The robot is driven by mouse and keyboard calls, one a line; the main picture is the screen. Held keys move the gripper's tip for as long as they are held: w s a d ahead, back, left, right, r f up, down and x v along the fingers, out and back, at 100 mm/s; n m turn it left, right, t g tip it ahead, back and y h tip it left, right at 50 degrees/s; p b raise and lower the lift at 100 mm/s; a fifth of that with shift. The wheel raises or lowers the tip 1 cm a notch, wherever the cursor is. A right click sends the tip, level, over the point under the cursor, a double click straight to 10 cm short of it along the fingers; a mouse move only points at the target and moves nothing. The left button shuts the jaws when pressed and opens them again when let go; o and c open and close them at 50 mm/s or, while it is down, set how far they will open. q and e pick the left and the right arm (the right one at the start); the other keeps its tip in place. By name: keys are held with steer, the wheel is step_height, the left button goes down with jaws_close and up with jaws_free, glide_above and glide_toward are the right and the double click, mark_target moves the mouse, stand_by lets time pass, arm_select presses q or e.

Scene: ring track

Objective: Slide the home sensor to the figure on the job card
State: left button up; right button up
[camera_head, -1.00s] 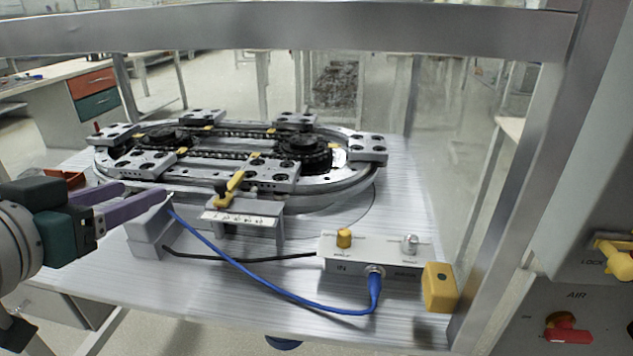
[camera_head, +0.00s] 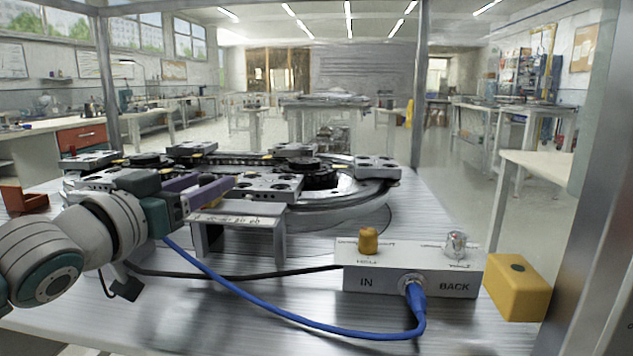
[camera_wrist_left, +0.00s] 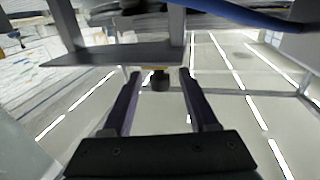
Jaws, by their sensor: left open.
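My left gripper (camera_head: 212,183) is open, its two purple fingers reaching right across the scale bracket in the head view. The bracket carries a pale ruled scale (camera_head: 238,220) in front of the ring track (camera_head: 376,186). The home sensor is mostly hidden behind my fingers; only a bit of yellow shows there. In the left wrist view my open fingers (camera_wrist_left: 159,74) have a small dark knob (camera_wrist_left: 160,84) between their tips, with a gap on each side. I cannot make out a job card or the scale's figures. My right gripper is not in view.
A control box (camera_head: 412,272) marked IN and BACK stands at the front right, with a yellow knob (camera_head: 369,241). A blue cable (camera_head: 290,318) and a black cable cross the front of the table. A yellow block (camera_head: 518,287) is beside the box. A post rises at right.

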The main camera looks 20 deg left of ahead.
arm_select(q)
steer(key=shift+w+b, duration=0.5)
steer(key=shift+w, duration=1.6)
jaws_close()
